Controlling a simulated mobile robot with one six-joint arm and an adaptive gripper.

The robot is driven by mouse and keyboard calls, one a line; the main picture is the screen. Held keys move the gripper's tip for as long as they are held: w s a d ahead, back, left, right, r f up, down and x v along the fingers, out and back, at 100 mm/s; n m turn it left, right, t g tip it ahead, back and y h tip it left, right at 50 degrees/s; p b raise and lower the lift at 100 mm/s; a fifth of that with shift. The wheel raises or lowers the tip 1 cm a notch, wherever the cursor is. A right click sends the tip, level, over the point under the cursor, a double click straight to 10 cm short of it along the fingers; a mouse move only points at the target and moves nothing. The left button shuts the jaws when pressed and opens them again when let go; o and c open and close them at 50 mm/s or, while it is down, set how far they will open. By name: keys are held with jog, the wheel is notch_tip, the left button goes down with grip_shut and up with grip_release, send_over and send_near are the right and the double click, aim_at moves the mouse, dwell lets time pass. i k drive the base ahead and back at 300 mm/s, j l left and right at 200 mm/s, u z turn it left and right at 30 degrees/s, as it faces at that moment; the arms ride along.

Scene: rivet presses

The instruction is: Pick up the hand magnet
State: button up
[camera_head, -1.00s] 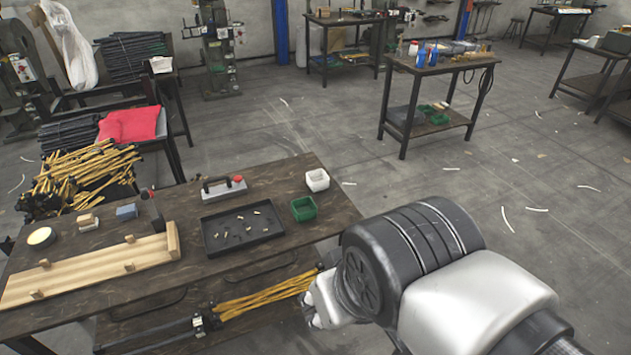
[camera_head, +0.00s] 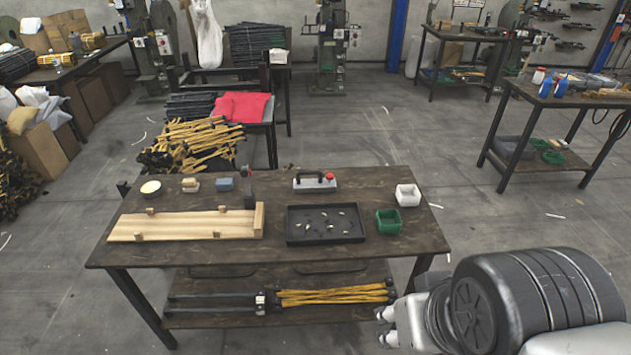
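The hand magnet (camera_head: 315,184) is a grey block with a black bar handle and a red knob at its right end. It lies near the back edge of the dark wooden table (camera_head: 290,262), behind the black tray. My arm reaches in from the lower right. Two small pale tips at its left end, seemingly my gripper (camera_head: 384,326), show in front of the table's right part, well apart from the magnet. Whether they are open or shut is unclear. Nothing can be seen held.
The black tray (camera_head: 291,240) holds several small pieces. A green bin (camera_head: 389,222) and a white bin (camera_head: 407,195) stand to its right. A wooden fixture (camera_head: 185,226), small blocks and a round tin (camera_head: 151,188) are on the left. Yellow-handled tools lie on the lower shelf.

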aim_at(319, 184)
jog(key=i+j+z, duration=0.1)
jog(key=i+j, duration=0.15)
jog(key=i+j+z, duration=0.25)
jog(key=i+j, duration=0.15)
jog(key=j, duration=0.25)
jog(key=i+j+z, duration=0.25)
jog(key=i+j, duration=0.15)
jog(key=j, duration=0.25)
jog(key=i+j+z, duration=0.15)
jog(key=j, duration=0.25)
